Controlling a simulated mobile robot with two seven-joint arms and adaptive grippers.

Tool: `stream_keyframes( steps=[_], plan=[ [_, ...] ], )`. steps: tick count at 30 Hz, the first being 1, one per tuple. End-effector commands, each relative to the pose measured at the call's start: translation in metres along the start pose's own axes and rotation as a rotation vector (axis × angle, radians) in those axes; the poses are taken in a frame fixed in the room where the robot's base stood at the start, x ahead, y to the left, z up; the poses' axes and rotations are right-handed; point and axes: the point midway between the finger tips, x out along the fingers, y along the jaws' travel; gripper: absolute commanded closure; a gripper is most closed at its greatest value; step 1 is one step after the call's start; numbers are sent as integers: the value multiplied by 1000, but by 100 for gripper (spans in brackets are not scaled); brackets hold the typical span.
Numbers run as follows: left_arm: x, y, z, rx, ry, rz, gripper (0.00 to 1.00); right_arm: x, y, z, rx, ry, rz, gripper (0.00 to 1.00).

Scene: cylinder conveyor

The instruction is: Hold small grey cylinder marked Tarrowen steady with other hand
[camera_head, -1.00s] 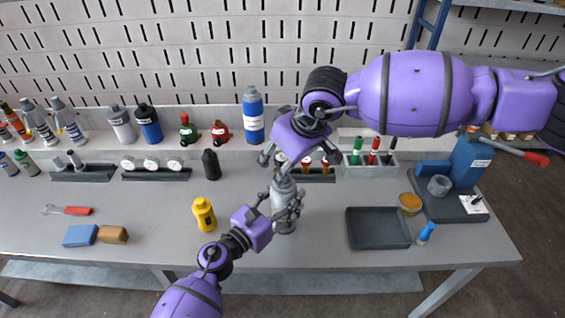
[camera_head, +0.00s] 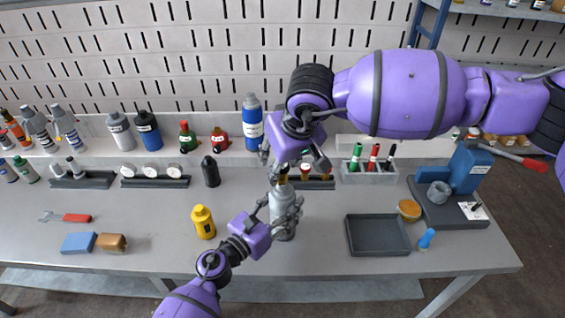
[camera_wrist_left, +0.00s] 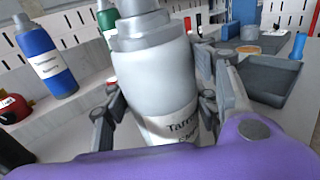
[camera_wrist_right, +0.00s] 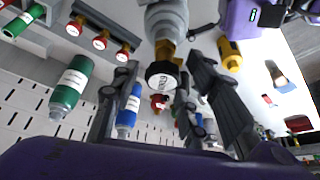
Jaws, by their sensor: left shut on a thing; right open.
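The small grey cylinder (camera_head: 281,200) stands upright on the bench in the head view. The left wrist view shows its white-grey body (camera_wrist_left: 155,75), with part of a "Tarr..." label. My left gripper (camera_head: 284,220) is shut around its body from the front left. My right gripper (camera_head: 296,165) is open above the cylinder and partly hides its top. In the right wrist view, the cylinder's brass neck and dark round end (camera_wrist_right: 163,74) show between the spread fingers; contact cannot be told.
A yellow bottle (camera_head: 203,222) stands left of the cylinder, and a black bottle (camera_head: 210,171) farther back. An empty dark tray (camera_head: 377,250) lies to the right. A low rack (camera_head: 322,183) sits behind the grippers. Bench space in front of the tray and cylinder is narrow.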

Motion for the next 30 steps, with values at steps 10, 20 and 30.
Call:
stream_keyframes(
  steps=[10,20,30],
  plan=[
    [0,1,-1,2,2,2,77,0,0,0,188,0,84,59],
    [0,1,-1,1,2,2,77,0,-2,0,287,-1,128,59],
    [-1,1,-1,1,2,2,77,0,0,0,655,0,293,59]
  ],
)
